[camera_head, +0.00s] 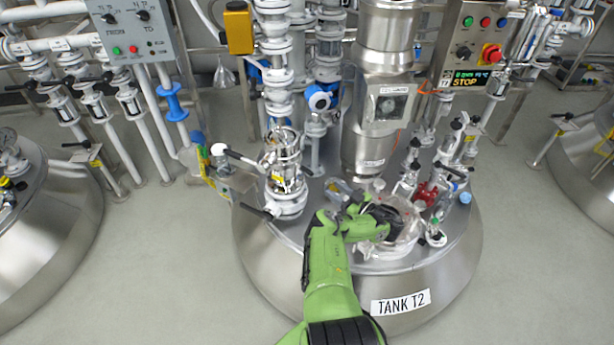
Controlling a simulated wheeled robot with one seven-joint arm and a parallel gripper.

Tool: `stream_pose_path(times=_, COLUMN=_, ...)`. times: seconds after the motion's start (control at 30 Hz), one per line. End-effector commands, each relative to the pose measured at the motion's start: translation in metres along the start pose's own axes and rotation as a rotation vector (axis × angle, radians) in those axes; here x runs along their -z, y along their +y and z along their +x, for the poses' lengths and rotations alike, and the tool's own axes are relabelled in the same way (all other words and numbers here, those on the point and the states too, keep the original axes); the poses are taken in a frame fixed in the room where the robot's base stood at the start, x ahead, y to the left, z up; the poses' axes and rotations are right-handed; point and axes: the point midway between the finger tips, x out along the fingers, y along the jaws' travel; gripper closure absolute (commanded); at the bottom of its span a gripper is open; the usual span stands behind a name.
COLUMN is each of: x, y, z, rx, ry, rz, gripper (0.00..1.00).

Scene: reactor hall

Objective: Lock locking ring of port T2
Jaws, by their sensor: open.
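The tank T2 (262,262) is a broad steel vessel with a "TANK T2" label (401,302) on its front. A round port (408,245) with a pale metal ring sits on the front of its lid. My gripper (393,222) is at the end of the green arm, over the left part of this port. It is open, and nothing shows between its fingers. Its fingertips are small and dark here, and I cannot tell whether they touch the ring. My arm and gripper hide the port's left side and part of its ring.
A tall steel column (372,125) stands behind the port. A white valve stack (285,195) stands to the left, with small valves (412,165) and a red fitting (426,193) to the right. A control box (474,45) reads STOP. Floor (180,260) is clear left of the tank.

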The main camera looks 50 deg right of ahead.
Motion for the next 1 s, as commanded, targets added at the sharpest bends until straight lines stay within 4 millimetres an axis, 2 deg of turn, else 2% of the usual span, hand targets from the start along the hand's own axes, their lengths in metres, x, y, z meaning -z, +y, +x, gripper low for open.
stream_pose_path(times=0.03, x=-0.009, y=-0.001, z=0.007, rx=0.000, ry=0.002, rz=-0.002, gripper=0.59)
stream_pose_path(times=0.33, x=-0.009, y=-0.001, z=0.033, rx=-0.001, ry=0.002, rz=-0.002, gripper=0.59)
stream_pose_path(times=0.6, x=-0.005, y=-0.001, z=0.101, rx=0.002, ry=0.003, rz=-0.002, gripper=0.59)
stream_pose_path(times=0.7, x=-0.004, y=-0.001, z=0.120, rx=0.000, ry=0.003, rz=-0.001, gripper=0.59)
stream_pose_path(times=0.83, x=-0.003, y=0.000, z=0.134, rx=-0.002, ry=0.001, rz=-0.001, gripper=0.59)
stream_pose_path(times=1.0, x=-0.001, y=0.000, z=0.137, rx=-0.003, ry=0.001, rz=-0.001, gripper=0.59)
